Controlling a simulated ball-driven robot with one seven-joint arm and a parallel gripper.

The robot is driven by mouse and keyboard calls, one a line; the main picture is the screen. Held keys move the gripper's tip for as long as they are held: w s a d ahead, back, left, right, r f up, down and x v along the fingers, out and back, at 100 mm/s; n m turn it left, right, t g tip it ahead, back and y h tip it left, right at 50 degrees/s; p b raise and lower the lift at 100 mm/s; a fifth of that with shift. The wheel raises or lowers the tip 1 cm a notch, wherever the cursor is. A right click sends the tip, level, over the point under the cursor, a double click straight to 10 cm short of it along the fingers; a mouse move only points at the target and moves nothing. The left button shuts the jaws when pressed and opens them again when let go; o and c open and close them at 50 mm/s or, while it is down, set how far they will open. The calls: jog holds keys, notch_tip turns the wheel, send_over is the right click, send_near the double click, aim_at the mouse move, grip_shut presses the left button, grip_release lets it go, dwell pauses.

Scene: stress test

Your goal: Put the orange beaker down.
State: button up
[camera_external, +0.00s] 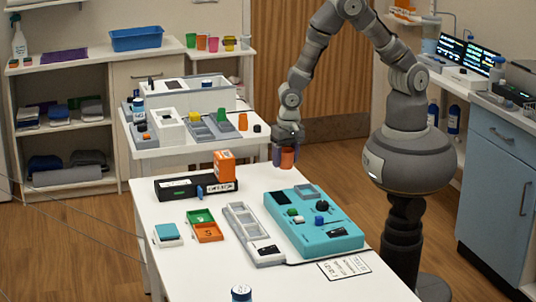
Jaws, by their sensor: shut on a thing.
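My gripper (284,152) is shut on the orange beaker (288,158) at the far right corner of the front white table (185,265). The beaker looks upright between the fingers, which cover part of its side. I cannot tell whether its bottom touches the table or hangs just above or beyond its edge.
A teal device (318,228) with knobs and a grey tray (250,232) lie on the table. A black box (180,188), an orange block (224,163) and small green and orange trays (207,232) stand left. A second white table (170,150) is behind. The table's near left is bare.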

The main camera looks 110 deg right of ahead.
send_over(269, 180)
jog(key=shift+s+a+f+b, duration=0.15)
jog(key=shift+a+f+b, duration=0.1)
jog(key=shift+a+b, duration=0.1)
jog(key=shift+f+b, duration=0.9)
jog(key=shift+f, duration=0.8)
jog(key=shift+f, duration=0.15)
jog(key=o, duration=1)
jog(key=shift+o, duration=0.2)
notch_tip(269, 180, up, 12)
jog(key=a+p, duration=0.1)
jog(key=p, duration=0.3)
jog(key=shift+a, duration=0.15)
jog(key=shift+r, duration=0.2)
